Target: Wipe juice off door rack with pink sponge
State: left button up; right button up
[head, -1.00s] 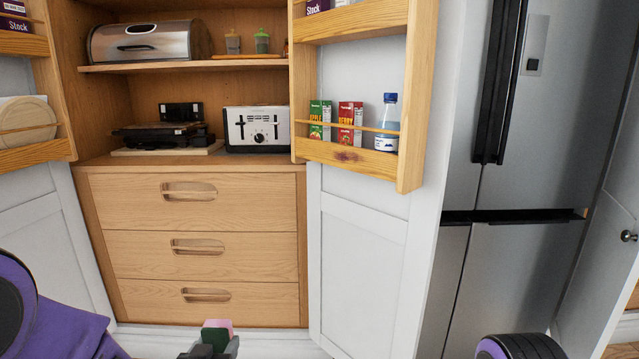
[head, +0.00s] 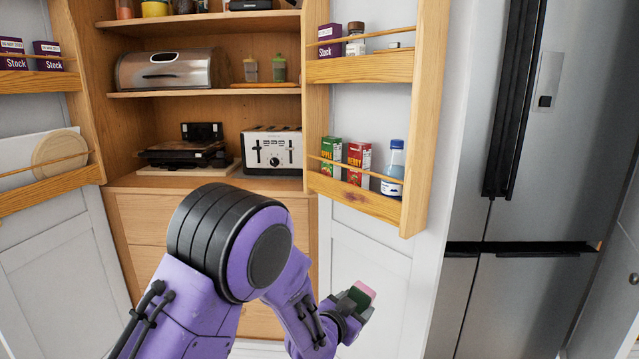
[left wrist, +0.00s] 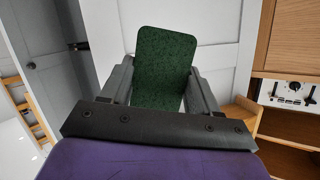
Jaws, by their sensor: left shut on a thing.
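My left gripper (head: 353,303) is shut on the pink sponge (head: 364,290), which has a dark green scouring side. In the left wrist view the green face of the sponge (left wrist: 165,68) stands between the two fingers. The gripper is in front of the white right-hand door, below its lower wooden rack (head: 366,201). A reddish juice stain (head: 355,179) shows on the front board of that rack. The sponge is apart from the rack. My right gripper is not in view.
The lower rack holds a green apple juice carton (head: 330,154), a red berry carton (head: 358,163) and a blue-capped bottle (head: 394,168). An upper rack (head: 358,68) is above. A toaster (head: 272,150) stands in the cupboard, and a fridge (head: 530,150) is at right.

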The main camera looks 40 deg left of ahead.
aim_at(340, 195)
pick_arm(q)
jog(key=w+a+r+m+h+p, duration=0.1)
jog(key=a+r+m+p, duration=0.2)
jog(key=a+r+p, duration=0.65)
jog(key=w+a+r+m+p, duration=0.1)
jog(key=a+r+m+p, duration=0.5)
jog(key=r, duration=0.6)
jog(key=shift+w+d+r+n+t+p, duration=0.15)
jog(key=shift+w+d+n, duration=0.2)
jog(key=shift+w, duration=0.7)
jog(key=shift+w+d+f+n+t+p, duration=0.1)
jog(key=shift+w+d+n, duration=0.2)
jog(key=shift+w, duration=0.75)
jog(key=shift+w+d+r+n+t+p, duration=0.15)
jog(key=shift+w+d+n, duration=0.2)
jog(key=shift+w, duration=0.7)
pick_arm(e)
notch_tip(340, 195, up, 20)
pick_arm(q)
jog(key=shift+w+d+f, duration=0.1)
jog(key=shift+w+d, duration=0.15)
jog(key=shift+w, duration=0.6)
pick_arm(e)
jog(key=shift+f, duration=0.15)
